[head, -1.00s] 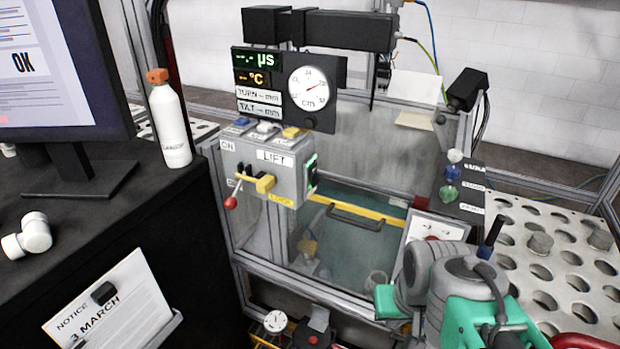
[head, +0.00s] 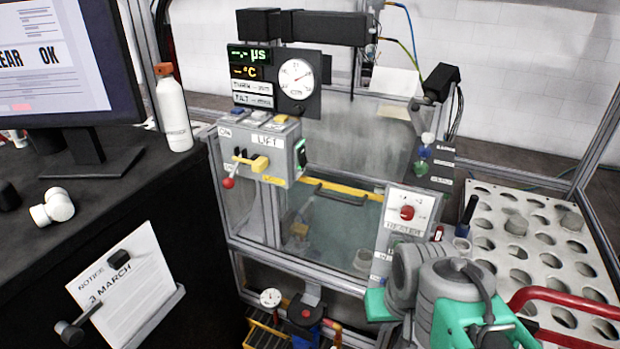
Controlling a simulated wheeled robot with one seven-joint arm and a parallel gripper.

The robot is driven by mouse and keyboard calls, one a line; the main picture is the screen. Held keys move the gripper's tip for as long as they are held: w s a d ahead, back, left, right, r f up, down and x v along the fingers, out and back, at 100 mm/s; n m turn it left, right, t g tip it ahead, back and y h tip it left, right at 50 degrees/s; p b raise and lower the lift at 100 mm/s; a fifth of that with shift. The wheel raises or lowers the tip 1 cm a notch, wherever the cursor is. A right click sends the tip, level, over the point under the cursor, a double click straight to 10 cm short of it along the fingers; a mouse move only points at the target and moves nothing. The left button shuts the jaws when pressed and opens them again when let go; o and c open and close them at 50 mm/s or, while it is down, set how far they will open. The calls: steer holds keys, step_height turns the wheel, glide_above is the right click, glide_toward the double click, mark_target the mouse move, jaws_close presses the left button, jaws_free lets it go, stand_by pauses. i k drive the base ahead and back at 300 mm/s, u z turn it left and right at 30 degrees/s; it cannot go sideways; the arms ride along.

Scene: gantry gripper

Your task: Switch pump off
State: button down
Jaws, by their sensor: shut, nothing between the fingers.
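No label reading "pump" is legible, so I cannot tell which control is the pump's switch. A grey control box (head: 265,150) marked LIFT stands at the tank's left corner. It carries a yellow handle (head: 252,162), a red-ball lever (head: 228,183) pointing down, and an ON label at its upper left. Under the tank, a dark unit with a red knob (head: 306,312) stands beside a small round gauge (head: 270,298). My arm's grey and teal links (head: 435,290) fill the lower right. My gripper is not visible.
The glass tank (head: 335,225) has a yellow-edged lid with a dark handle. A white panel with a red knob (head: 407,213) stands at its right. A perforated white table (head: 540,240) lies right. The black desk (head: 110,200) holds a monitor (head: 60,60) and a white bottle (head: 172,108).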

mark_target(301, 156)
steer(key=k, duration=0.6)
steer(key=z, duration=0.85)
steer(key=i, duration=0.7)
steer(key=u, duration=2.3)
steer(key=i, duration=0.5)
steer(key=u, duration=0.05)
